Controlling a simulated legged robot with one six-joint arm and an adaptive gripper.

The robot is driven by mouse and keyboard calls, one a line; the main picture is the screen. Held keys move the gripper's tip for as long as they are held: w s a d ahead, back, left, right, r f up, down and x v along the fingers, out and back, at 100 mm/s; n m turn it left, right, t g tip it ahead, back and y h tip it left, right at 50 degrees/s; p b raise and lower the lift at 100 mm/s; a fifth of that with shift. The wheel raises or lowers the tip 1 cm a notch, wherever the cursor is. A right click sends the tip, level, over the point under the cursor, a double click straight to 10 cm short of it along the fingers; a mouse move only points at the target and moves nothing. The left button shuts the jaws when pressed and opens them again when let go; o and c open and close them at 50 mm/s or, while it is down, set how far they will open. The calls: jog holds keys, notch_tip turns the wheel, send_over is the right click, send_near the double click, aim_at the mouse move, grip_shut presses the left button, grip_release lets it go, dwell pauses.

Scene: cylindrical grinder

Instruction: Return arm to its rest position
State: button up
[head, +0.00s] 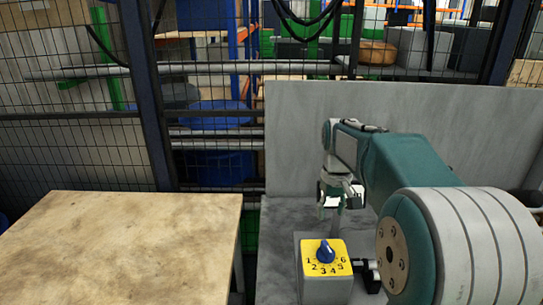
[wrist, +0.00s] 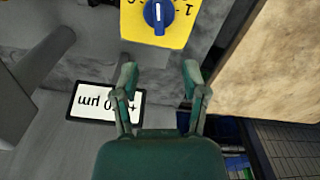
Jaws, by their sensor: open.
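My gripper (wrist: 160,82) is open and empty in the wrist view, its two green fingers spread apart. In the head view my gripper (head: 340,197) points down over the grey machine, behind the dial box. A yellow dial plate (head: 313,267) with numbers and a blue knob (head: 326,251) sits on top of a grey box. In the wrist view the blue knob (wrist: 158,14) lies ahead of the fingertips, apart from them. A white label with a black border (wrist: 104,103) lies left of my fingers, its text upside down and partly covered.
A wooden table (head: 120,245) stands at the left, its visible top bare. A grey upright panel (head: 300,120) rises behind the machine. A dark mesh fence (head: 75,150) stands behind, with shelves and a blue barrel (head: 215,155) beyond it. A gap separates table and machine.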

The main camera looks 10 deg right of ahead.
jog(key=s+a+t, duration=0.2)
jog(key=s+a, duration=0.3)
jog(key=s, duration=0.6)
jog(key=s+a+t, duration=0.3)
jog(key=s+a, duration=0.1)
jog(key=s, duration=0.8)
jog(key=shift+a+r+m+t, duration=0.3)
jog(key=shift+a, duration=0.1)
jog(key=shift+s, duration=0.1)
dwell(0.9)
